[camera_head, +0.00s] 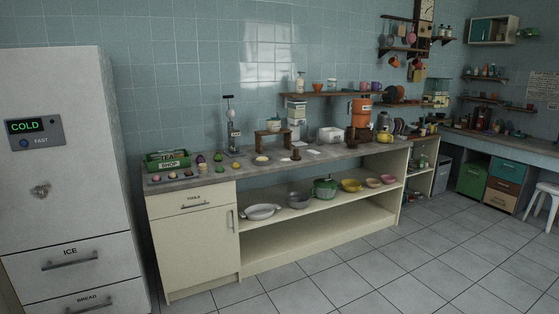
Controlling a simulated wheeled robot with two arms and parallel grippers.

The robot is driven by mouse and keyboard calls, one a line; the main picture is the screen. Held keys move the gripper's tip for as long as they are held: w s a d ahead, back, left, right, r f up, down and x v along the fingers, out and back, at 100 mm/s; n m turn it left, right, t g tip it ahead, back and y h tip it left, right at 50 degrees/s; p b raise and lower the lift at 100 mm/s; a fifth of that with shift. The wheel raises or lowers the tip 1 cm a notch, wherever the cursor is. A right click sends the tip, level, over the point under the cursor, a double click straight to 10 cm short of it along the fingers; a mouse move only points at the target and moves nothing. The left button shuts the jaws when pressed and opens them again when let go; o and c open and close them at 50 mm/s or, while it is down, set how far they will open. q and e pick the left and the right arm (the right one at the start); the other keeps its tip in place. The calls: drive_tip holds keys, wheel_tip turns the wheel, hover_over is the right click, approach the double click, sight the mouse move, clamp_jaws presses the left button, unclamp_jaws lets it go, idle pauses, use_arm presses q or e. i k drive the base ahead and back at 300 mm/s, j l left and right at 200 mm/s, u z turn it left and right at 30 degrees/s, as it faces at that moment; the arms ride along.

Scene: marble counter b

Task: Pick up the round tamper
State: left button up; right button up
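A small dark brown upright thing (296,153) stands near the front edge of the marble counter (215,174), a little right of its middle. It looks like a round tamper with a knob on a wider base, but it is too small to be sure. Nothing covers it from this side. Neither of my grippers is in view.
A fridge (62,170) stands at the left. A green tea box (168,160), several small round items, a tall metal device (232,125) and a small wooden stand (268,138) are on the counter. Bowls sit on the shelf below. The tiled floor (350,270) in front is clear.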

sight(295, 157)
drive_tip(key=i+l, duration=0.15)
drive_tip(key=i, duration=0.35)
drive_tip(key=i+l+u, duration=0.1)
drive_tip(key=i, duration=0.45)
drive_tip(key=i+l, duration=0.2)
drive_tip(key=i, duration=0.3)
drive_tip(key=i+l+u, duration=0.1)
drive_tip(key=i, duration=0.45)
drive_tip(key=i+l, duration=0.35)
drive_tip(key=i, duration=0.15)
drive_tip(key=j+u, duration=0.05)
